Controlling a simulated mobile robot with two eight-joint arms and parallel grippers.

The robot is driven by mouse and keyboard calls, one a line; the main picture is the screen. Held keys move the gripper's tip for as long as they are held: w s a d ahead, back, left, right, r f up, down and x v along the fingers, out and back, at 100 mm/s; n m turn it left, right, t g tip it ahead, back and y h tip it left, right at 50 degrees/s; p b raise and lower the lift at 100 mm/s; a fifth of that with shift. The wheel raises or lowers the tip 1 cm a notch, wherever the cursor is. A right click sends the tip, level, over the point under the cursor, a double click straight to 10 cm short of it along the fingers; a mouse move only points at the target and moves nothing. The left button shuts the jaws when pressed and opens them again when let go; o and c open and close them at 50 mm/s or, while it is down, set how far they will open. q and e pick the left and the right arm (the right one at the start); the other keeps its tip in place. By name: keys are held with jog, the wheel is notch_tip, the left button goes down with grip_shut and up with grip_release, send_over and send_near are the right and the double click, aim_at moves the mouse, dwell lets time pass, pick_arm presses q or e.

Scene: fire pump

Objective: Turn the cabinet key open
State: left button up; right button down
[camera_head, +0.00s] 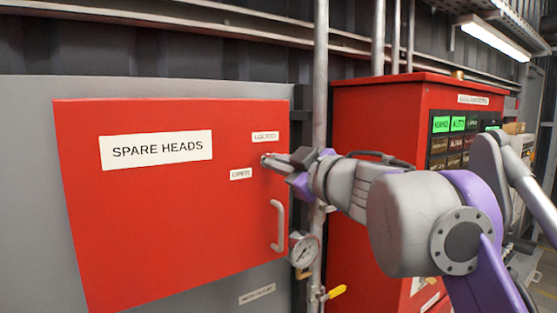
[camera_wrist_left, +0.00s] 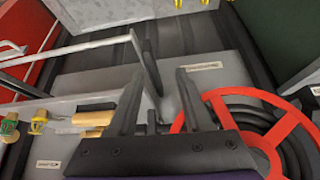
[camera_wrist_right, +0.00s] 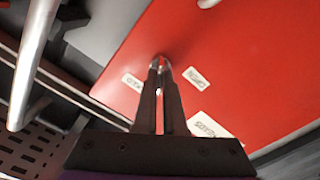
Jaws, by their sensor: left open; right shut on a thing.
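The red cabinet door (camera_head: 160,210) marked SPARE HEADS fills the left of the head view and is closed. My right gripper (camera_head: 270,161) reaches its right side, between the LOCKED label (camera_head: 265,137) and the OPEN label (camera_head: 241,174). In the right wrist view its fingers (camera_wrist_right: 160,72) are shut on the small metal key (camera_wrist_right: 160,62) at the door face. The key is mostly hidden by the fingertips, so its angle cannot be told. My left gripper (camera_wrist_left: 160,82) is open and empty in the left wrist view, away from the cabinet.
A grey door handle (camera_head: 279,226) sits below my right gripper. A vertical pipe (camera_head: 320,100) with a pressure gauge (camera_head: 303,250) stands right of the door, before a red control panel (camera_head: 375,120). A red handwheel (camera_wrist_left: 275,135) is beside my left gripper.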

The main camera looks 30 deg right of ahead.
jog(key=n+p, duration=0.1)
jog(key=n, duration=0.4)
jog(key=shift+a+n, duration=0.1)
jog(key=shift+n, duration=0.2)
pick_arm(q)
jog(key=r, duration=0.1)
jog(key=w+r, duration=0.1)
jog(key=shift+w+r+p, duration=0.3)
jog(key=shift+r, duration=0.05)
pick_arm(e)
jog(key=n, duration=0.5)
jog(key=shift+f, duration=0.1)
jog(key=c, duration=1)
grip_release()
